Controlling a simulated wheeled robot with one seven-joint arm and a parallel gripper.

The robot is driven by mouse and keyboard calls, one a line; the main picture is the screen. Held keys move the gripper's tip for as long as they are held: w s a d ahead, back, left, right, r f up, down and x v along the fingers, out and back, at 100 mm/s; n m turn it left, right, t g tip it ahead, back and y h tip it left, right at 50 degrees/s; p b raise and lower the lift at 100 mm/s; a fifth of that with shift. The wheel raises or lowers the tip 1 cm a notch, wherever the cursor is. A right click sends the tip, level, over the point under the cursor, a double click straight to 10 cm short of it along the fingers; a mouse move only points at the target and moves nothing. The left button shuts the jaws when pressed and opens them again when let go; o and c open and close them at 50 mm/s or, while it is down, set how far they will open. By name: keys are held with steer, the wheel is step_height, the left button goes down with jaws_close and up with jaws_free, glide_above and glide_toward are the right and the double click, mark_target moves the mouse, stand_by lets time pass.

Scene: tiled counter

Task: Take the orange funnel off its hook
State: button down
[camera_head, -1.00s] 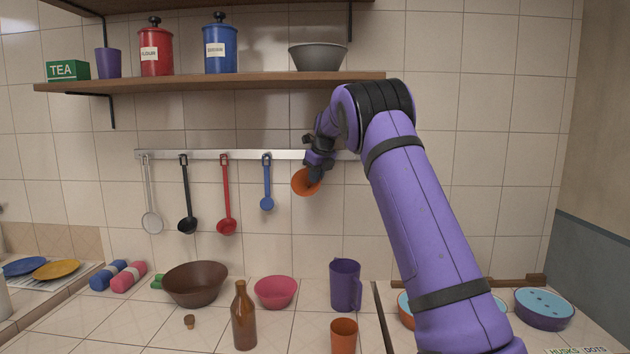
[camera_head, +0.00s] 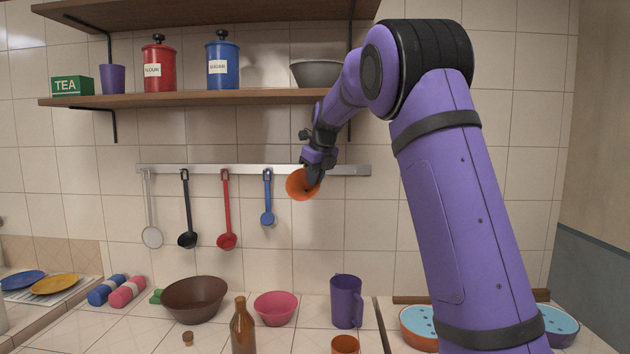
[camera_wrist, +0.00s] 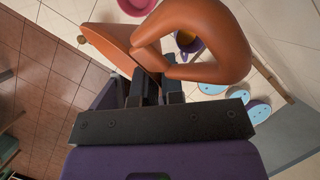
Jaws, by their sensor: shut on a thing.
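The orange funnel (camera_head: 299,186) is in my gripper (camera_head: 313,175), in front of the right part of the metal wall rail (camera_head: 225,168). In the head view its wide rim faces left and toward the camera, and the gripper hides its upper right part. In the wrist view the funnel's cone (camera_wrist: 108,45) and its large loop handle (camera_wrist: 232,45) show beyond the jaws (camera_wrist: 157,92), which are shut on it. No hook shows through the loop in that view. The rail behind the gripper is hidden.
A blue ladle (camera_head: 267,197) hangs just left of the funnel, with a red ladle (camera_head: 226,210) further left. A wooden shelf (camera_head: 220,98) with canisters and a grey bowl (camera_head: 313,73) is above. A purple jug (camera_head: 346,300) and pink bowl (camera_head: 274,308) stand below.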

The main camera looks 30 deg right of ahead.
steer(key=shift+a, duration=0.1)
steer(key=s+a, duration=0.4)
steer(key=s, duration=0.2)
steer(key=shift+s+a, duration=0.2)
steer(key=shift+s, duration=0.15)
stand_by(0.5)
